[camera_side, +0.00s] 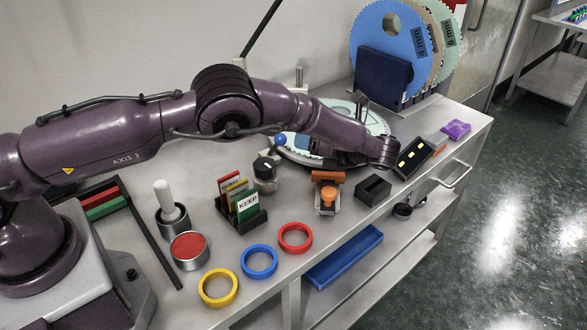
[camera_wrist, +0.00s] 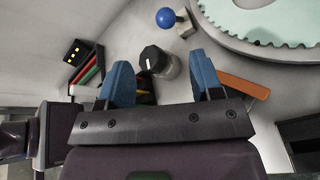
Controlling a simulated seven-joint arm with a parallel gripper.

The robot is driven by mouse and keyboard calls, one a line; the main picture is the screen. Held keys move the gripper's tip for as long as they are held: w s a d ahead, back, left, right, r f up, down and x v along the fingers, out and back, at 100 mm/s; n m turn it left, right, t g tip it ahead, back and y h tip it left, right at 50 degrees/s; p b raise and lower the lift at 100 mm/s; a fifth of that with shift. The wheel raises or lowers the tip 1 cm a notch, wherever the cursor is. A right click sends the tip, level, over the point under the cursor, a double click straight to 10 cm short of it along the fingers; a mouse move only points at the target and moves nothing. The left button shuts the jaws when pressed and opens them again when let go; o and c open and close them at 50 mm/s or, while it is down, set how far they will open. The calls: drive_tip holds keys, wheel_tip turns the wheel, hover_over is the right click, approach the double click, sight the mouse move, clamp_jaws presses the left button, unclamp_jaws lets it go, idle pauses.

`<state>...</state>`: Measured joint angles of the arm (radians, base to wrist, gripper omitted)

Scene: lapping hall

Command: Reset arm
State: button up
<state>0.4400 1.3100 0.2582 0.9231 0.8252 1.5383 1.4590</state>
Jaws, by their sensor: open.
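My arm reaches over the bench from the left in the side view, and its wrist end bends down low near the round turntable. My gripper (camera_wrist: 160,62) shows two blue fingers spread apart in the wrist view, with nothing held between them. A clear jar with a black lid (camera_wrist: 157,61) appears in the gap between the fingers, beyond the tips. It also stands on the bench in the side view (camera_side: 265,174). The fingers are mostly hidden by my own wrist in the side view.
A mint-toothed turntable (camera_wrist: 265,22) and a blue ball knob (camera_wrist: 166,17) lie close by. A card rack (camera_side: 243,217), an orange-topped fixture (camera_side: 328,178), a black box (camera_side: 373,190) and coloured rings (camera_side: 259,261) stand around. Large discs (camera_side: 385,35) rise behind.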

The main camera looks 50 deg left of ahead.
drive_tip(key=s+a+r+n+h, duration=0.2)
drive_tip(key=s+r+n+h, duration=0.3)
drive_tip(key=r, duration=0.4)
drive_tip(key=s+a+r+n+h, duration=0.25)
drive_tip(key=s+r+n, duration=0.4)
drive_tip(key=r, duration=0.35)
drive_tip(key=s+d+r+n+t+h, duration=0.1)
drive_tip(key=s+n+t+h, duration=0.2)
drive_tip(key=s+n, duration=0.3)
drive_tip(key=s+d+r+n+t+h, duration=0.2)
drive_tip(key=s+n, duration=0.4)
drive_tip(key=s, duration=0.8)
drive_tip(key=shift+s+r+t+h, duration=0.15)
drive_tip(key=shift+r+t+h, duration=0.15)
drive_tip(key=shift+t+h, duration=0.4)
